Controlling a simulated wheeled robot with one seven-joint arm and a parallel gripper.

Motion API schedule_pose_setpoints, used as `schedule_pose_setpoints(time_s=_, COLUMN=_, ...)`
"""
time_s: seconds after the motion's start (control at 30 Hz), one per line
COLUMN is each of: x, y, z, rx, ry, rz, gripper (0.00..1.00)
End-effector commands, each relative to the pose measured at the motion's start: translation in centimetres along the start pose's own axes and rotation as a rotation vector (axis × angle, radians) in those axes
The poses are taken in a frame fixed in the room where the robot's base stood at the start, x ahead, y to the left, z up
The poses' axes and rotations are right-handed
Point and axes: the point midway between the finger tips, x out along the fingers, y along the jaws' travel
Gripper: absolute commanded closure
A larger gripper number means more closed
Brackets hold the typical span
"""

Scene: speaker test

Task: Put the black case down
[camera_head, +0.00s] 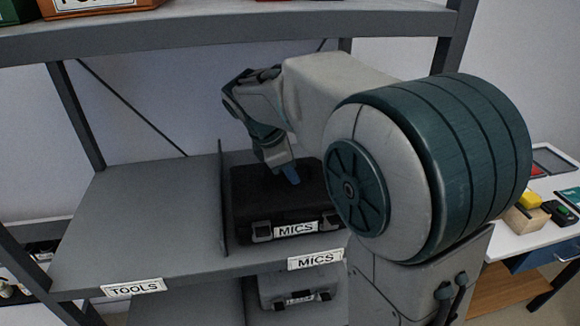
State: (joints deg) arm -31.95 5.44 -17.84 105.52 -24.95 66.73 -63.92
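The black case (262,207) has a white MICS label on its front, between two grey latches. It is upright in the MICS section of the grey shelf (140,217), just right of a thin upright divider (222,195). It looks level and at or very near the shelf surface; I cannot tell whether it touches. My gripper (288,174) points down at the top of the case, with a blue fingertip at or just above the lid. My own arm covers the case's right side. The finger gap and any grip are not clear to see.
The TOOLS section left of the divider is bare. A grey case (290,290) stands on the level below. An upper shelf (230,27) bears boxes above my arm. A white table (550,205) with small coloured items is at the right.

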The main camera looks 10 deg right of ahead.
Motion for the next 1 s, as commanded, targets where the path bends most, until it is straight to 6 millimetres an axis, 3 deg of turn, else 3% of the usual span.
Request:
schedule_pose_setpoints(time_s=0.27, x=-4.9, y=0.1, z=0.0, rx=0.001, ry=0.003, rz=0.007, gripper=0.66)
schedule_pose_setpoints(time_s=0.5, x=-7.2, y=-2.4, z=-4.9, rx=-0.004, ry=0.002, rz=0.003, gripper=0.66)
schedule_pose_setpoints(time_s=0.7, x=-8.9, y=-4.1, z=-8.0, rx=-0.002, ry=0.0, rz=0.001, gripper=0.66)
schedule_pose_setpoints(time_s=1.0, x=-9.9, y=-4.9, z=-9.7, rx=0.0, ry=0.0, rz=0.001, gripper=0.66)
